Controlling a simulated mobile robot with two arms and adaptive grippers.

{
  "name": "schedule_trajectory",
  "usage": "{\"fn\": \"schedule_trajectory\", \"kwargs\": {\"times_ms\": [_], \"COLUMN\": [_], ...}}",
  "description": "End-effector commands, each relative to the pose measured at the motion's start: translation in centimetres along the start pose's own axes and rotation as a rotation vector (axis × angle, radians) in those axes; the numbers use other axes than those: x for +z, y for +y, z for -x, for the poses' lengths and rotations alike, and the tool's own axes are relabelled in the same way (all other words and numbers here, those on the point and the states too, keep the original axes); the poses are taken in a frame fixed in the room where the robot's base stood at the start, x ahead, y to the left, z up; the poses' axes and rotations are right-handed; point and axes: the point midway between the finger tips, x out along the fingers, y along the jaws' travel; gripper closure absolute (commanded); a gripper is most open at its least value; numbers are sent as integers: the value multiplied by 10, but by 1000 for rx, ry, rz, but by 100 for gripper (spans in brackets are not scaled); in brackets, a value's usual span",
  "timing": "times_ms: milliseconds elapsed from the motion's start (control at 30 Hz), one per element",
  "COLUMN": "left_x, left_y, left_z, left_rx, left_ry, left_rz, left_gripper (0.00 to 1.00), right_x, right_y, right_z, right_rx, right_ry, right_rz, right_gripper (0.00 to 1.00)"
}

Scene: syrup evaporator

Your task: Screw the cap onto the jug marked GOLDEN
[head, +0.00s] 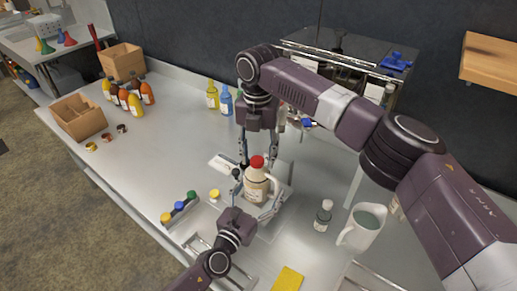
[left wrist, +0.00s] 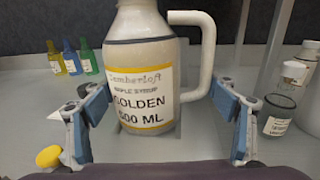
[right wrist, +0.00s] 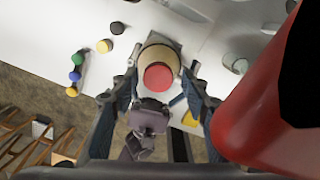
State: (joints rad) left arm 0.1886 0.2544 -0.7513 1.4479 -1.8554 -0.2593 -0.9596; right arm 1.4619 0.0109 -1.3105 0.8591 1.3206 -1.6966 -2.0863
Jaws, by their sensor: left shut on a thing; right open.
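The jug marked GOLDEN (left wrist: 145,75) stands upright, a cream jug with a handle at its right in the left wrist view. It also shows in the head view (head: 256,187). A red cap (head: 257,162) sits on its mouth; from above it is a red disc (right wrist: 158,77). I cannot tell how tightly it is seated. My left gripper (head: 255,207) is shut on the jug's body, fingers on both sides (left wrist: 160,115). My right gripper (head: 259,158) is open, pointing down above the jug, its fingers (right wrist: 160,92) either side of the cap and apart from it.
A yellow cap (head: 214,194) lies left of the jug, near a rack of coloured caps (head: 179,207). A small bottle (head: 323,216) and a white pitcher (head: 362,229) stand at the right. A yellow cloth (head: 288,280) lies in front.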

Motion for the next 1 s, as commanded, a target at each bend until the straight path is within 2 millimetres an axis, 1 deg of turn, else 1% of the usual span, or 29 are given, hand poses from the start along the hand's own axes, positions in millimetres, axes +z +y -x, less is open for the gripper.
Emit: {"fn": "schedule_trajectory", "kwargs": {"times_ms": [33,233,600,633,767,900,1000], "left_x": [-2,-2,-2,-2,-2,-2,-2], "left_y": [7,7,7,7,7,8,8], "left_z": [0,0,0,0,0,0,1], "left_rx": [12,12,12,12,13,13,14], "left_ry": [2,2,2,2,3,3,3], "left_rz": [-3,-3,-1,-1,0,1,2], "left_gripper": [89,89,89,89,89,89,89], "right_x": [0,0,0,0,0,0,0], "right_y": [0,0,-1,-1,-1,-1,-2], "right_z": [-1,-1,0,0,-1,-1,-1], "right_rx": [0,1,-1,-2,-2,-1,-4], "right_ry": [0,0,0,0,1,3,2], "right_rz": [0,0,-1,-2,-44,-200,-273], "right_gripper": [58,58,98,100,100,100,100]}}
